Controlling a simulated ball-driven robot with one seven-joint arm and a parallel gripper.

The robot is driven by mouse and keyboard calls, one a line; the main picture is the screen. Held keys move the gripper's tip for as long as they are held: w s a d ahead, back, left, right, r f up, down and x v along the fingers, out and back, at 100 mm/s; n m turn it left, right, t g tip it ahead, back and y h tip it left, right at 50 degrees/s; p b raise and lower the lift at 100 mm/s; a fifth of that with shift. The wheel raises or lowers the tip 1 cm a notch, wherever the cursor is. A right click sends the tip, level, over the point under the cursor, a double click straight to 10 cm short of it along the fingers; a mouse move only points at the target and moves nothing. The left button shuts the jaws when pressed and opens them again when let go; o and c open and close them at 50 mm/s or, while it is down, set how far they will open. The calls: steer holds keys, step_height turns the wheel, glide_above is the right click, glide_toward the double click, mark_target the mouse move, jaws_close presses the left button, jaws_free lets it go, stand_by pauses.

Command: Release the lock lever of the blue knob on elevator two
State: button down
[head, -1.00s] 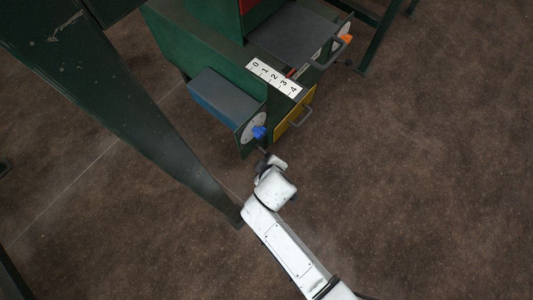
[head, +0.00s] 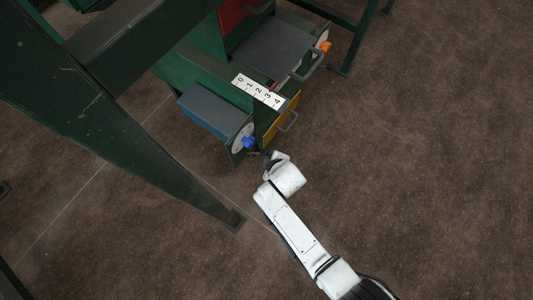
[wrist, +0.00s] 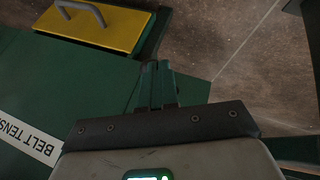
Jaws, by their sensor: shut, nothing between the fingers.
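The blue knob (head: 248,142) sticks out from a round white dial (head: 238,135) on the end of a blue-grey box (head: 217,104) at the green machine's side. Its lock lever is too small to make out in the head view. My gripper (head: 265,156) is just right of and below the knob; whether they touch is unclear. In the wrist view my gripper's fingers (wrist: 156,82) are closed together and empty, in front of a green panel (wrist: 90,85). The knob does not show in the wrist view.
A yellow drawer front (head: 282,118) with a grey handle is beside the knob; it also shows in the wrist view (wrist: 95,25). A 0-to-4 scale (head: 259,92) lies above. An orange knob (head: 325,46) is farther back. A green post (head: 130,135) stands left. Floor at right is clear.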

steer(key=shift+w+d, duration=0.15)
steer(key=shift+w, duration=0.2)
stand_by(0.4)
steer(key=shift+s+r, duration=0.1)
